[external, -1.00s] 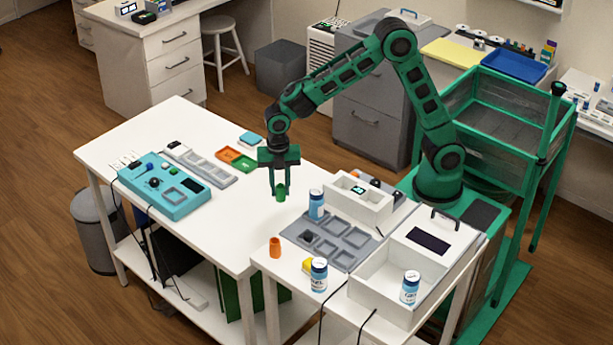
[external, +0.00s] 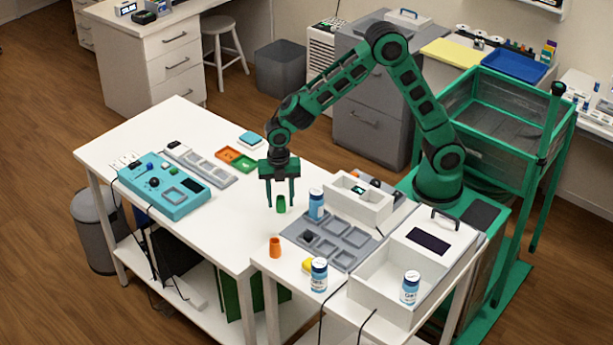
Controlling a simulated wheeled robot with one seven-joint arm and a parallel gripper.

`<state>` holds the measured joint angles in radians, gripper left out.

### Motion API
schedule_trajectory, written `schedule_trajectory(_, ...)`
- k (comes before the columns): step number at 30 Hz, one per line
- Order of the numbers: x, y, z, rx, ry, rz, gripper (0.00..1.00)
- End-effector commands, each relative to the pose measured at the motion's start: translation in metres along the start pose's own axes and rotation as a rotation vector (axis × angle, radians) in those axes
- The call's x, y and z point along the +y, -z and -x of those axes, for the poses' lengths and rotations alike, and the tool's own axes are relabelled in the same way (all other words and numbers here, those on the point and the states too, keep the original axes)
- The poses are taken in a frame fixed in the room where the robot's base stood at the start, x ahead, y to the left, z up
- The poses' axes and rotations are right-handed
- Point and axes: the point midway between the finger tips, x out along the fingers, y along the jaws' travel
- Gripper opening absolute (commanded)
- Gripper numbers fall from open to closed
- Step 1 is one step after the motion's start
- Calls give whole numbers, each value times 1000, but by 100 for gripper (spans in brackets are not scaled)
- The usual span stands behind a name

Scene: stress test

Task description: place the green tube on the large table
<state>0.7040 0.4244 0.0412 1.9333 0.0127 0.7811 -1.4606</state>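The green tube (external: 281,204) is small and stands upright on the white large table (external: 228,232), near its right edge. My gripper (external: 281,206) is above the tube and points down. Its two fingers are spread wide, one on each side of the tube, with a visible gap between each finger and the tube. The gripper looks open and holds nothing.
An orange tube (external: 275,248) stands on the smaller table beside the grey compartment tray (external: 333,238). A blue-capped bottle (external: 316,204) is close to the right of my gripper. A turquoise device (external: 163,186) sits to the left. The large table's front middle is clear.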

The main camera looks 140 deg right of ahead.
Motion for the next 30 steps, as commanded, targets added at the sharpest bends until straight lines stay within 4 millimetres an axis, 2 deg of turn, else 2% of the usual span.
schedule_trajectory(6, 0, 0, 2, 0, -1, 0, 43)
schedule_trajectory(10, 1, 0, 12, 0, -2, 0, 43)
schedule_trajectory(21, 1, 1, 83, 0, -4, 1, 43)
schedule_trajectory(27, 1, 0, 111, 0, -2, 0, 43)
schedule_trajectory(30, 0, 0, 118, 0, 0, 0, 43)
